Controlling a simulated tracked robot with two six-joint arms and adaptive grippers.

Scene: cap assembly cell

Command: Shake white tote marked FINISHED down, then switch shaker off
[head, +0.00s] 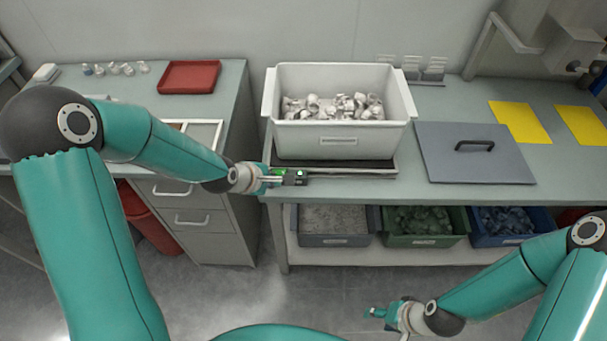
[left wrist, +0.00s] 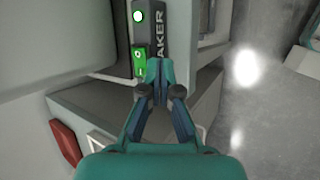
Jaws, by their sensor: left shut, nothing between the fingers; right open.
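The white tote (head: 340,128) stands upright on the shaker (head: 345,171) at the bench's front edge. It holds several pale fittings, heaped unevenly below the rim. Its front label is too small to read. The shaker's dark control box (head: 296,177) shows green; in the left wrist view a green switch (left wrist: 139,58) and a lit lamp (left wrist: 138,16) show beside the letters "AKER". My left gripper (left wrist: 160,66) is shut and empty, its tips close beside the green switch; I cannot tell whether they touch. My right gripper (head: 376,313) is open and empty, low in front of the bench.
A grey lid (head: 470,165) with a black handle lies right of the tote, before two yellow sheets (head: 520,122). A red tray (head: 189,77) and small parts sit on the left bench. Several bins (head: 335,240) stand on the shelf below.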

